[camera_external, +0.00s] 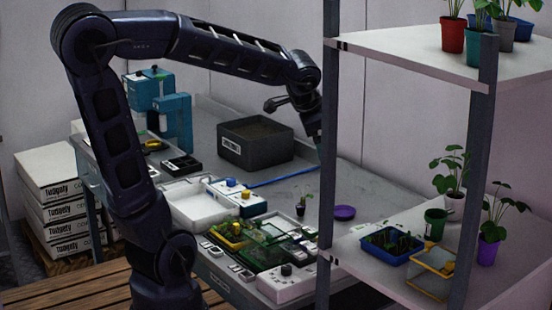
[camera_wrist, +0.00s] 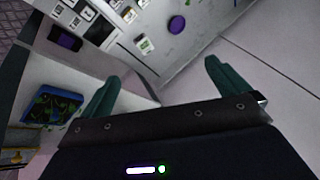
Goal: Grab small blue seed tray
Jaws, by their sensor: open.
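The small blue seed tray (camera_external: 388,258) holds dark soil and green seedlings. It sits on the lower rack shelf in the external view. In the wrist view the blue tray (camera_wrist: 72,97) lies at the left, outside the fingers. My gripper (camera_wrist: 162,72) shows two teal fingers spread apart with nothing between them. In the external view my gripper (camera_external: 315,135) hangs above the workbench, higher than the tray and to its left, partly hidden by the rack post. It is clear of the tray.
A yellow-rimmed container (camera_external: 432,272), a green pot (camera_external: 435,224) and a purple pot (camera_external: 489,252) stand close to the tray. The rack post (camera_external: 327,180) and upper shelf (camera_external: 420,57) enclose the space. The workbench holds a black crate (camera_external: 255,150) and a purple saucer (camera_external: 344,213).

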